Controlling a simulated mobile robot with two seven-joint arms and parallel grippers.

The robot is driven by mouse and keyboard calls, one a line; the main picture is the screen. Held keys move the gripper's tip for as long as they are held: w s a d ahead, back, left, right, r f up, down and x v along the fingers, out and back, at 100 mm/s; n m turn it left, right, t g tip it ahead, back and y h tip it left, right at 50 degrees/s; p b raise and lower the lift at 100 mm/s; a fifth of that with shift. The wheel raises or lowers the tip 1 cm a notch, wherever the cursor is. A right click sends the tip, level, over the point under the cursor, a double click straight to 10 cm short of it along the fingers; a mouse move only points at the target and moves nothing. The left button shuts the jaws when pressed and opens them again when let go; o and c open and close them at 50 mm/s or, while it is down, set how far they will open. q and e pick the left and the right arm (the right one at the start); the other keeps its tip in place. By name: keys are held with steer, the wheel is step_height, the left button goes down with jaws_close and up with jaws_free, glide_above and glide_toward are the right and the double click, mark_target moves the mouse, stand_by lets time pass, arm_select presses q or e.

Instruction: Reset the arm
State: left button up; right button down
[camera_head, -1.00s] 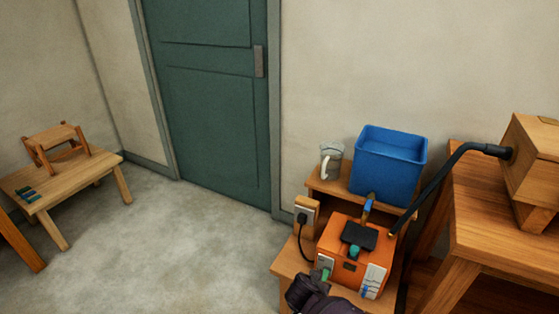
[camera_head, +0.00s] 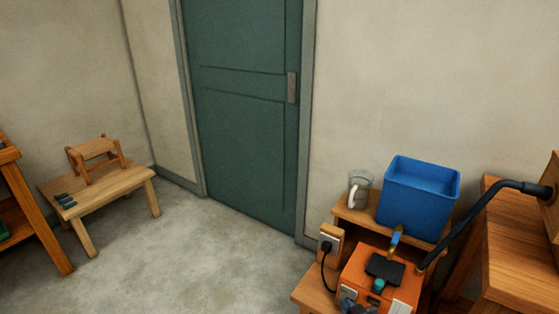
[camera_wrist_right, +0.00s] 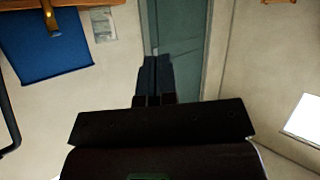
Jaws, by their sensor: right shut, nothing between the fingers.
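My left gripper is in neither view.
A blue bin (camera_head: 420,205) and a glass mug (camera_head: 359,188) stand on a wooden shelf behind the machine. A black curved tube (camera_head: 470,212) rises at the right. A low wooden table (camera_head: 110,190) bears a small stool (camera_head: 95,152). The floor (camera_head: 210,255) between is clear.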

steer(key=s+d+f, duration=0.1)
steer(key=s+d, duration=0.2)
steer(key=s, duration=0.4)
steer(key=s+d+f+m+g+h, duration=0.1)
steer(key=s+d, duration=0.3)
steer(key=s, duration=0.4)
steer(key=s+d+f+m+g+h+p, duration=0.1)
steer(key=s+d, duration=0.3)
steer(key=s, duration=0.4)
steer(key=shift+s+f, duration=0.2)
steer(key=shift+f, duration=0.35)
steer(key=shift+d, duration=0.1)
